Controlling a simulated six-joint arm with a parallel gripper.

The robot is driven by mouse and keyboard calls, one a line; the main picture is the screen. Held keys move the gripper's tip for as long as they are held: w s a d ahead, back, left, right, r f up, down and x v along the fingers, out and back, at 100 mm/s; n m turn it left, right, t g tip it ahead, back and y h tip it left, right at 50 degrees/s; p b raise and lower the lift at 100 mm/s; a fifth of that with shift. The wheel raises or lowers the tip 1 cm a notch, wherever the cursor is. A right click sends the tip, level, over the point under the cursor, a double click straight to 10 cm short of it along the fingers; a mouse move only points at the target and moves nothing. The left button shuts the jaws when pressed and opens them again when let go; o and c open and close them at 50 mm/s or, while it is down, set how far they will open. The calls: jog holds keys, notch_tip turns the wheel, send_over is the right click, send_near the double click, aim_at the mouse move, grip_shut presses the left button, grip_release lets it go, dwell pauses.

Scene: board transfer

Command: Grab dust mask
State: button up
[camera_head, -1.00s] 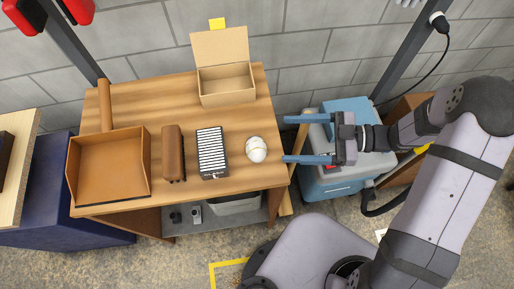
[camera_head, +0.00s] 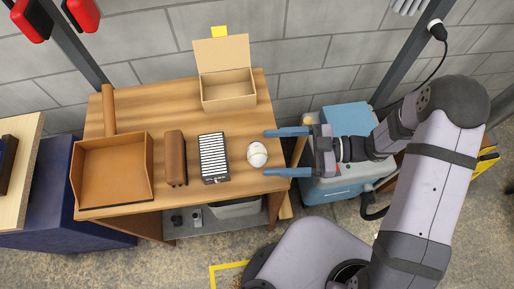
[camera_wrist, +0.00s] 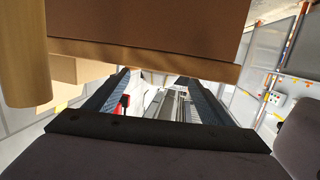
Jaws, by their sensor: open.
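The white, rounded dust mask (camera_head: 257,155) lies on the right part of the wooden table (camera_head: 235,184), near its right edge. My gripper (camera_head: 267,152) is open and empty, coming from the right with two blue fingers spread apart. In the head view its fingertips are just at the mask's right side, one above and one below it; their height over the table is hard to tell. In the wrist view both dark fingers (camera_wrist: 163,82) show apart with nothing between them, and the mask is not visible there.
A striped black-and-white box (camera_head: 213,157), a brown case (camera_head: 175,158) and an open brown tray (camera_head: 114,172) stand left of the mask. An open cardboard box (camera_head: 228,90) is behind. A blue-and-grey bin (camera_head: 346,120) stands under my gripper, right of the table.

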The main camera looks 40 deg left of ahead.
jog(key=shift+x, duration=1.15)
jog(key=shift+c, duration=0.6)
jog(key=c, duration=1)
jog(key=shift+r, duration=0.15)
